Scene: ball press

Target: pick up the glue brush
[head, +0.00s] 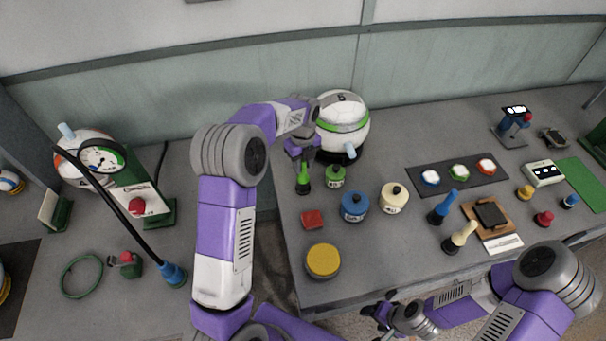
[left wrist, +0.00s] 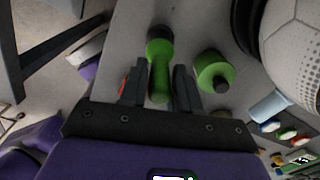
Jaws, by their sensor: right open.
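A green brush (head: 304,184) with a dark base stands upright on the table, left of a small green pot (head: 335,175). My left gripper (head: 303,160) is pointed down over its handle. In the left wrist view the green brush (left wrist: 159,60) lies between the two open fingers (left wrist: 159,78), with a small gap on each side. The green pot (left wrist: 211,72) is just outside the right finger. A blue brush (head: 441,208) and a cream brush (head: 459,238) stand further right. My right gripper (head: 382,316) is open and empty, low at the table's front edge.
A white ball with a green band (head: 343,124) sits close behind the green pot. A blue pot (head: 355,206), a cream pot (head: 394,197), a red block (head: 312,219) and a yellow-topped jar (head: 322,261) stand nearby. A gauge press (head: 103,160) is at left.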

